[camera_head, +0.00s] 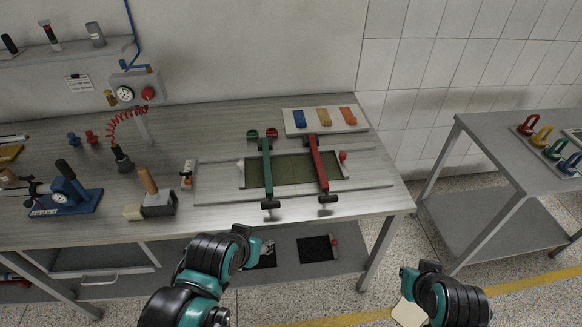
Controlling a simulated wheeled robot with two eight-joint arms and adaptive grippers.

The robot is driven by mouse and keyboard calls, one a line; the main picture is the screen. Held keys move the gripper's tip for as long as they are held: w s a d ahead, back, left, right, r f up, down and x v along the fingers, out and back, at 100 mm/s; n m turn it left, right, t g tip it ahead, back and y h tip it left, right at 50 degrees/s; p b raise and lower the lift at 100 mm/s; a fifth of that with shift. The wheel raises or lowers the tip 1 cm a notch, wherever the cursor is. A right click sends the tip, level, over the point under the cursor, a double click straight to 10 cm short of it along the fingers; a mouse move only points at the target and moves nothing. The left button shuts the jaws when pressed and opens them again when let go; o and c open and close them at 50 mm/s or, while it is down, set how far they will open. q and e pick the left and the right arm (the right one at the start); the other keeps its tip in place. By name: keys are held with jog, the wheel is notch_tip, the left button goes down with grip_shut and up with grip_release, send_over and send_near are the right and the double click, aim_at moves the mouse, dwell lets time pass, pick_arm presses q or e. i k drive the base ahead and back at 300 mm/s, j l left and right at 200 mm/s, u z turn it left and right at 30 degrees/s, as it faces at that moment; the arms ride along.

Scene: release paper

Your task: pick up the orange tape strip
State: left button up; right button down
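A pale tray (291,126) at the back right of the workbench holds three small coloured strips side by side. The rightmost is the orange strip (347,115); beside it lie a yellow-orange strip (323,115) and a blue strip (299,119). My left gripper (264,249) is in front of the bench's front edge, well away from the tray. My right gripper (406,282) is low at the lower right, over the floor side. A cream flat piece (410,312) shows beside it; I cannot tell if it is held. The fingers of both grippers are too unclear to judge.
A frame with a green bar (267,170) and a red bar (317,165) stands between my arms and the tray. A wooden-handled block (157,202) and a blue press (68,195) stand left. A side table (500,150) is at right.

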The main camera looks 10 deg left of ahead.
aim_at(348, 115)
jog(key=i+l+z, duration=0.2)
jog(key=i+z, duration=0.15)
jog(key=i+l+z, duration=0.15)
jog(key=i+z, duration=0.55)
